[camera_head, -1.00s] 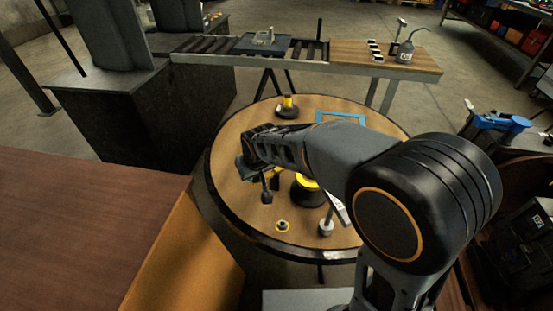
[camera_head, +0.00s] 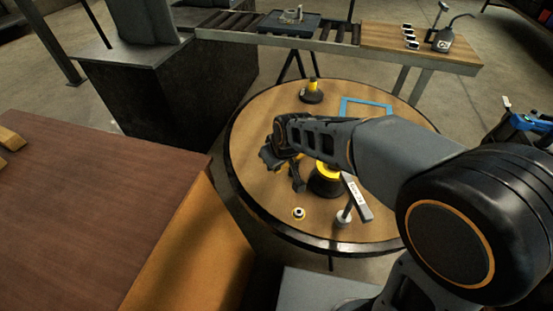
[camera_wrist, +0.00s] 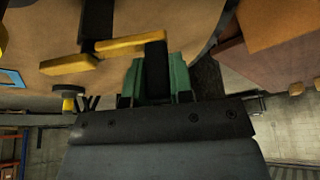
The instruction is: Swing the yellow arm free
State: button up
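The yellow arm (camera_wrist: 90,55) shows in the wrist view as a yellow bar, crossed by a dark part, with an upright black grip (camera_wrist: 155,62) at its right end. My gripper (camera_wrist: 157,80) has green pads on both sides of this grip and appears shut on it. In the head view my gripper (camera_head: 272,157) is over the left part of the round table, left of a black base with a yellow top (camera_head: 327,178). My wrist hides most of the yellow arm there; only a small yellow piece (camera_head: 287,163) shows.
A roller conveyor (camera_head: 340,30) stands behind. A brown bench (camera_head: 90,210) is at left.

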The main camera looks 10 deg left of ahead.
jog(key=o, duration=0.5)
jog(key=shift+c, duration=0.2)
jog(key=p+v, duration=0.2)
jog(key=v, duration=1.2)
jog(key=shift+f, duration=0.1)
jog(key=s+d+r+m+h+p, duration=0.1)
jog(key=s+d+r+m+p, duration=0.1)
jog(key=d, duration=0.5)
jog(key=s+d+r+m+h+p, duration=0.1)
jog(key=s+d+r+m+p, duration=0.1)
jog(key=d+m+p, duration=0.2)
jog(key=s+d+r+m+h+p, duration=0.1)
jog(key=s+d+r+m+p, duration=0.1)
jog(key=d+p, duration=0.4)
jog(key=d+r+m, duration=0.1)
jog(key=d, duration=0.4)
jog(key=shift+s+d+p, duration=0.2)
jog(key=shift+d+p, duration=0.1)
jog(key=shift+p, duration=0.05)
